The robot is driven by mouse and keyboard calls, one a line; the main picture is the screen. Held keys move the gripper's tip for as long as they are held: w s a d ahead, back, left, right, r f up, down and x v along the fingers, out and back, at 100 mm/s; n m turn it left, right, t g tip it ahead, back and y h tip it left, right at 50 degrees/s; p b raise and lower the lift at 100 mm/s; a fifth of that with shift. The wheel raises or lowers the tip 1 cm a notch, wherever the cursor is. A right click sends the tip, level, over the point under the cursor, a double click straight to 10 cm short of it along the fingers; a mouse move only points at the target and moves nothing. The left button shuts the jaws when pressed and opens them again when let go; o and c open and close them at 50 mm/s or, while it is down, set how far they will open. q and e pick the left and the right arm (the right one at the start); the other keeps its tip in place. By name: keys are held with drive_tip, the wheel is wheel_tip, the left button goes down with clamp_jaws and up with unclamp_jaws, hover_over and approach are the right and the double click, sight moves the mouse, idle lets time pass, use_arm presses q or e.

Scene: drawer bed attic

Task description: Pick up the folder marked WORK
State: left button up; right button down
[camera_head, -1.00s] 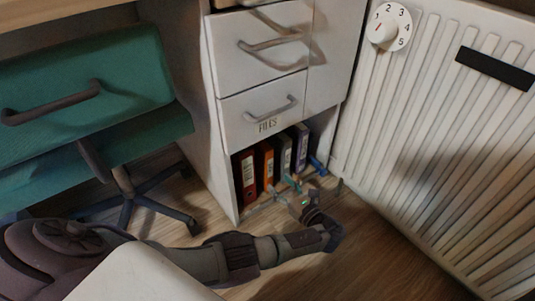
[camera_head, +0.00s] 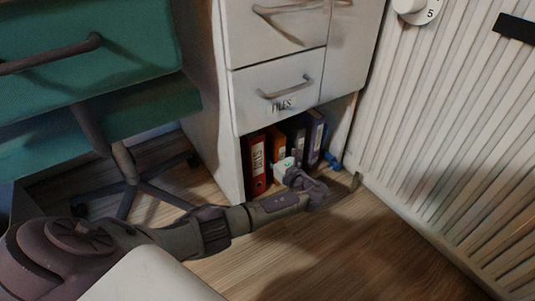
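Several upright folders stand in the open bottom compartment of the white cabinet: a red folder (camera_head: 256,163) at the left, an orange folder (camera_head: 276,146), a dark folder (camera_head: 297,135) and a purple folder (camera_head: 315,133) at the right. The red one has a white label with vertical writing. I cannot read WORK on any spine. My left arm reaches in from the left, and my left gripper (camera_head: 287,168) is low in front of the orange and dark folders, hiding their lower parts. I cannot tell whether its fingers are open or touching a folder. My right gripper is out of view.
A drawer (camera_head: 275,88) marked FILES is directly above the compartment. A small blue thing (camera_head: 333,160) lies at its right side. The wooden floor (camera_head: 350,240) in front is clear.

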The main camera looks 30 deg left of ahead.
use_arm(q)
clamp_jaws()
drive_tip(key=shift+r, duration=0.15)
idle(0.4)
